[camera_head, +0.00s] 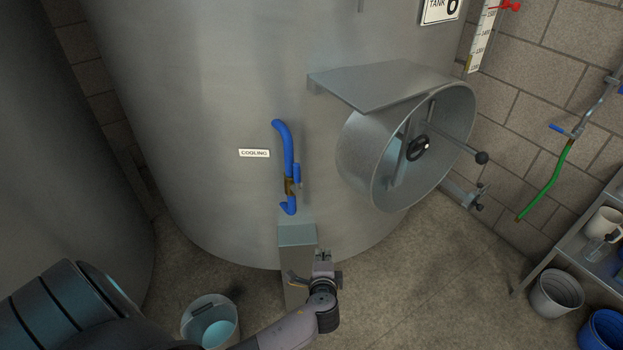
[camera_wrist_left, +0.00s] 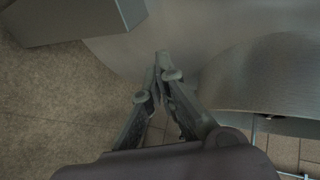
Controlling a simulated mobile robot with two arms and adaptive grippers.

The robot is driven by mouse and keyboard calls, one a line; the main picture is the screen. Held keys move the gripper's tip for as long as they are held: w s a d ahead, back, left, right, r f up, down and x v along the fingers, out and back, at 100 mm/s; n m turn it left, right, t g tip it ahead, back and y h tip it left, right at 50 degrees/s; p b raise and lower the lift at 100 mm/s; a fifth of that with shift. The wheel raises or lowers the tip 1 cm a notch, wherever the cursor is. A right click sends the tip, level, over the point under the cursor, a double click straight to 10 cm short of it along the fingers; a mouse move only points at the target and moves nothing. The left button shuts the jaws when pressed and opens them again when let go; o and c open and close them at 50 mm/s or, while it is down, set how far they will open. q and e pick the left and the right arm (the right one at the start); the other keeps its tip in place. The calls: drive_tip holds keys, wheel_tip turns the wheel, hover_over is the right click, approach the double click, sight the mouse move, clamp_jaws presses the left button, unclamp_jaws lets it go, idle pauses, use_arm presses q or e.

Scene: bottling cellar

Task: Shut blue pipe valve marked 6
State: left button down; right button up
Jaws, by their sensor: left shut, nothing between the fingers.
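The blue pipe (camera_head: 286,145) runs down the front of the steel tank (camera_head: 220,100), beside a "COOLING" label. Its valve has a brass body (camera_head: 289,186) and a blue lever (camera_head: 297,173), which stands upright, along the pipe. The tank's sign (camera_head: 440,10) reads "TANK" with a partly cut-off digit that looks like 6. My left gripper (camera_head: 323,257) is below and right of the valve, apart from it, in front of a grey box-like post. In the left wrist view its fingers (camera_wrist_left: 162,62) meet at the tips, with nothing between them. My right gripper is not in view.
The grey post (camera_head: 297,236) stands under the pipe. A round manway (camera_head: 410,150) with a shelf-like plate above juts out on the right. A white bucket (camera_head: 210,322) stands on the floor. A rack with buckets is at far right.

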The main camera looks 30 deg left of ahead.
sight(295, 177)
use_arm(q)
drive_tip(key=w+r+t+y, duration=0.1)
drive_tip(key=r+y, duration=0.1)
drive_tip(key=r, duration=0.7)
drive_tip(key=w+a+r+t+y, duration=0.1)
drive_tip(key=w+r+t+y, duration=0.1)
drive_tip(key=r, duration=0.8)
drive_tip(key=shift+w+n+t, duration=0.15)
drive_tip(key=shift+n+t, duration=0.15)
drive_tip(key=shift+n, duration=0.1)
drive_tip(key=w+a+p, duration=0.3)
drive_tip(key=w+a, duration=0.1)
drive_tip(key=a, duration=0.4)
drive_tip(key=shift+w+a, duration=0.15)
drive_tip(key=shift+w, duration=0.2)
drive_tip(key=shift+f, duration=0.15)
